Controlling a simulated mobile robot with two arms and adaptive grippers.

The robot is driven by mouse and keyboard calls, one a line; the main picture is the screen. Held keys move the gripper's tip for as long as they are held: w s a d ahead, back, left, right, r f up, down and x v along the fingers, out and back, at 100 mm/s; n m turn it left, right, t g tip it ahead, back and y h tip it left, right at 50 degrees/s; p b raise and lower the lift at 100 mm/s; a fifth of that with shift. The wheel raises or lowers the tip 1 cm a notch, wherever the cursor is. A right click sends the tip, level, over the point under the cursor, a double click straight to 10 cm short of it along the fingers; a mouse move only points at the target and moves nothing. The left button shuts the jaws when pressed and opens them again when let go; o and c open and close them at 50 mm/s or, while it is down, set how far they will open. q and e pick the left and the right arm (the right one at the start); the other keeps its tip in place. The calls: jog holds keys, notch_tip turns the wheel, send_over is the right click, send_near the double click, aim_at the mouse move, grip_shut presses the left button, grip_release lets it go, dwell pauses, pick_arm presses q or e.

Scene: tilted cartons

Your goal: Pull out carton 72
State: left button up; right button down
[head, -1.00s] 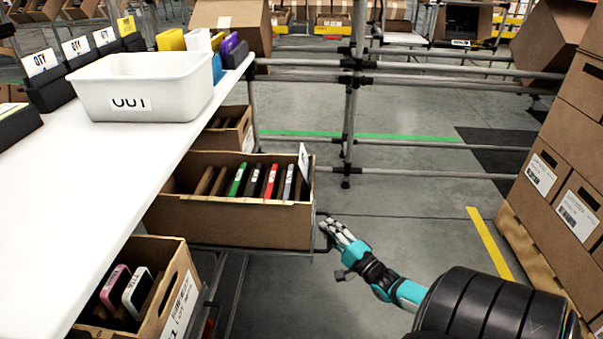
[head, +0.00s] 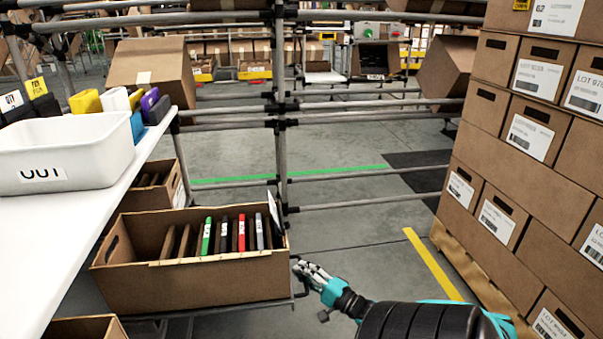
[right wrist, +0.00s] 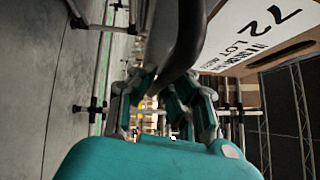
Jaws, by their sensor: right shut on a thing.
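Carton 72 (head: 195,281) is an open brown box with several upright slim items in it, among them green, red and grey ones. It stands on a dark tray (head: 225,306) beside the white table. Its label with "72" (right wrist: 262,30) shows upside down in the right wrist view. My right gripper (head: 304,270) is at the carton's right end, by the tray's edge. In the right wrist view, the gripper (right wrist: 160,100) is shut on a dark curved handle (right wrist: 188,38), apart from the carton wall. My left gripper is not in view.
A white table (head: 55,235) with a white bin (head: 75,155) stands at left. Other cartons (head: 90,328) sit in front of and behind carton 72. Stacked cartons (head: 530,185) stand at right. Pipe rails (head: 279,100) cross behind. Floor between is clear.

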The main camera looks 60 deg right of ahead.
jog(key=c, duration=1.5)
grip_release()
jog(key=shift+a+f, duration=0.1)
jog(key=shift+f, duration=0.15)
jog(key=shift+o, duration=0.6)
jog(key=shift+r, duration=0.15)
jog(key=shift+s, duration=0.1)
jog(key=s+a+f, duration=0.1)
jog(key=s, duration=1)
jog(key=shift+s+f, duration=0.3)
jog(key=shift+s, duration=0.1)
